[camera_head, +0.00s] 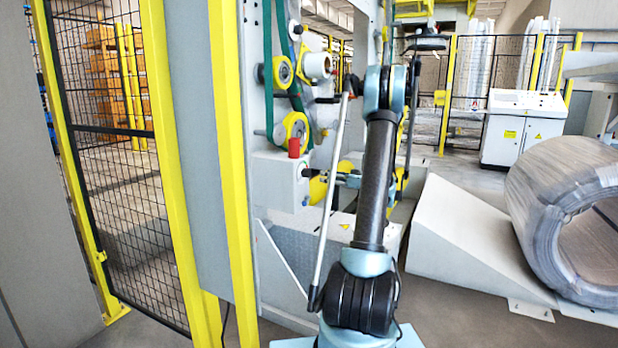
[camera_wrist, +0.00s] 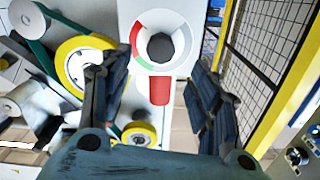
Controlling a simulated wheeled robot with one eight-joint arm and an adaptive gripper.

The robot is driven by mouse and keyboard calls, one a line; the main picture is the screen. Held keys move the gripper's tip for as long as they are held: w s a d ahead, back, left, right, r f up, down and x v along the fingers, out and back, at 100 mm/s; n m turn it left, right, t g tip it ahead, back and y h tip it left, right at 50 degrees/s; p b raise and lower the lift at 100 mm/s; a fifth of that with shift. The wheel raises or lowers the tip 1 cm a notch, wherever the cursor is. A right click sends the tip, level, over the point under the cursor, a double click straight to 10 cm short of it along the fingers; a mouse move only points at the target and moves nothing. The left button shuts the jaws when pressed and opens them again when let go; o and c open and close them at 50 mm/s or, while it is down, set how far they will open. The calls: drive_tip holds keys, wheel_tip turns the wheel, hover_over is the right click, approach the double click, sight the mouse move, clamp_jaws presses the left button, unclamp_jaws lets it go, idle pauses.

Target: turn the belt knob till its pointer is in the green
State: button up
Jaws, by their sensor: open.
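The belt knob (camera_wrist: 160,47) is dark and sits in the middle of a pale round dial in the wrist view. The dial has a red arc at its upper left and a green arc at its lower left. I cannot make out the pointer. In the head view the knob (camera_head: 305,172) is a small dark stub on the side of a white box (camera_head: 275,180). My gripper (camera_wrist: 158,98) is open, its dark fingers apart to the left and right of the dial's lower part, with nothing visibly held. It is partly hidden behind my arm in the head view.
A red cylinder (camera_wrist: 160,90) stands out beside the dial, between the fingers in the wrist view. Yellow pulleys (camera_head: 283,70) and a green belt are close by. A yellow-framed mesh fence (camera_head: 110,150) stands at left, a large wrapped coil (camera_head: 545,185) at right.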

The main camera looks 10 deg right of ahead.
sight(310, 173)
drive_tip(key=x, duration=0.9)
drive_tip(key=shift+w+a, duration=0.2)
drive_tip(key=shift+a, duration=0.05)
drive_tip(key=c, duration=1.1)
